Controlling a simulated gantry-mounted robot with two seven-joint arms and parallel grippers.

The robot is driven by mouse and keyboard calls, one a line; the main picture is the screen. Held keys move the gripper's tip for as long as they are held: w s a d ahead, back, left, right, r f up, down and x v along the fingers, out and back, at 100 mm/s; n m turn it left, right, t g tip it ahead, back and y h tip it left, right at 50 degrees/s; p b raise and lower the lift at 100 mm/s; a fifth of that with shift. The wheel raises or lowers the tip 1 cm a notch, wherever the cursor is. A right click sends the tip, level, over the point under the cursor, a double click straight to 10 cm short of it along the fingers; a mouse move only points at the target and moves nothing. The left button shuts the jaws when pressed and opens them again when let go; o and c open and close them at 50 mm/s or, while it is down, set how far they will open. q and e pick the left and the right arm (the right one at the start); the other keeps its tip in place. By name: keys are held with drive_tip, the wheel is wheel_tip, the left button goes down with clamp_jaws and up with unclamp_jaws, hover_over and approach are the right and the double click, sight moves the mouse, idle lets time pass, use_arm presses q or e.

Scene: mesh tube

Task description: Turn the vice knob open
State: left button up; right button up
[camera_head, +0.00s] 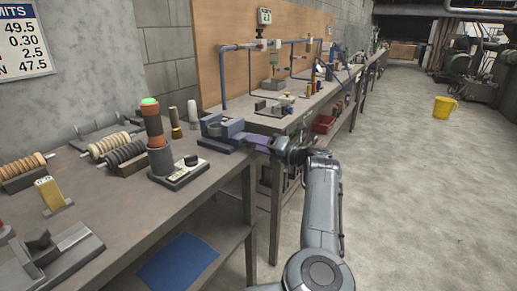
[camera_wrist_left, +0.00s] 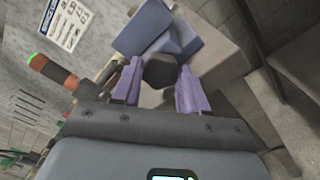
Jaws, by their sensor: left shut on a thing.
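The blue-grey vice (camera_head: 221,130) stands at the right end of the near workbench. In the left wrist view the vice (camera_wrist_left: 150,28) is just ahead of my left gripper (camera_wrist_left: 160,68). Its dark, faceted knob (camera_wrist_left: 160,71) sits between the two purple fingers, and the gripper is shut on it. In the head view my left gripper (camera_head: 259,142) reaches the vice from the right, just beyond the bench end. The knob is hidden there by the fingers. My right gripper is in neither view.
The near bench (camera_head: 112,222) also holds a signal tower (camera_head: 155,130) with a green top, a small control box (camera_head: 181,175), ribbed rollers (camera_head: 112,145) and a yellow-topped block (camera_head: 49,192). A second bench runs behind. A yellow bucket (camera_head: 444,107) stands on open floor at right.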

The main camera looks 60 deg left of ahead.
use_arm(q)
drive_tip(key=shift+n+b, duration=2)
drive_tip(key=shift+n, duration=2)
drive_tip(key=o, duration=1.1)
drive_tip(key=shift+c, duration=0.2)
